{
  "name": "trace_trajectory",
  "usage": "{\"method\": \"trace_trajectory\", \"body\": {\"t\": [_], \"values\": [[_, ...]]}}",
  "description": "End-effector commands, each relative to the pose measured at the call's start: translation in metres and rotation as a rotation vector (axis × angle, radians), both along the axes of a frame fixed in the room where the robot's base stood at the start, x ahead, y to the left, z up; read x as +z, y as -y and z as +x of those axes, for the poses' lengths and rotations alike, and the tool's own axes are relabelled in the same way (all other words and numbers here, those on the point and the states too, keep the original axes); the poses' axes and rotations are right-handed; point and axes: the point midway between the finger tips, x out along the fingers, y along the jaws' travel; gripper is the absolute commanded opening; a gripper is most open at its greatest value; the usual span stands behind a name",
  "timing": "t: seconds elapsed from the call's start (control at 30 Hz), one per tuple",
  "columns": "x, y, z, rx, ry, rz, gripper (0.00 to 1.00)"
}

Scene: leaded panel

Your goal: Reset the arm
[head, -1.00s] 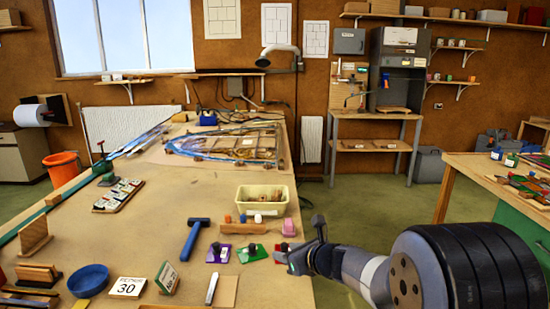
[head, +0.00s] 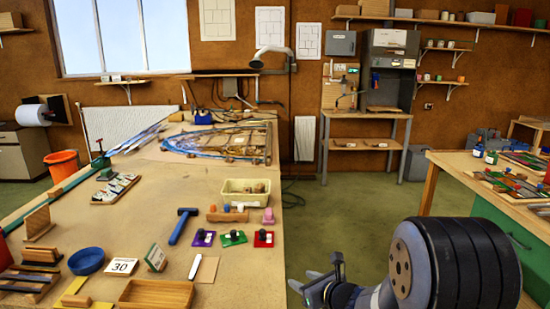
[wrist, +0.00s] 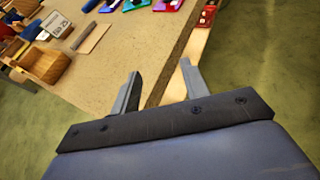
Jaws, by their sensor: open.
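My gripper (head: 311,281) is off the right edge of the long workbench (head: 255,278), low over the green floor, with my arm reaching in from the lower right. In the wrist view my gripper (wrist: 158,88) has its two fingers apart with nothing between them. The bench edge runs diagonally behind the fingers in that view. The purple (head: 203,238), green (head: 233,237) and red (head: 263,239) pieces with dark knobs lie in a row near the bench's right edge, apart from the gripper.
A cream tub (head: 246,192), a blue hammer-like tool (head: 183,225), a wooden tray (head: 156,294) and a blue bowl (head: 86,261) are on the bench. A leaded panel (head: 220,143) lies at its far end. Another table (head: 490,200) stands right. Green floor (head: 345,225) lies between.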

Motion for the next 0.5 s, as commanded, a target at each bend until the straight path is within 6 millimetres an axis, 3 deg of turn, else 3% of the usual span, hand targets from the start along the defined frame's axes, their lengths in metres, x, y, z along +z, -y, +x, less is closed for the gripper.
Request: {"method": "trace_trajectory", "body": {"t": [0.5], "values": [[-0.034,0.046,-0.026,-0.153,0.021,0.001,0.43]]}}
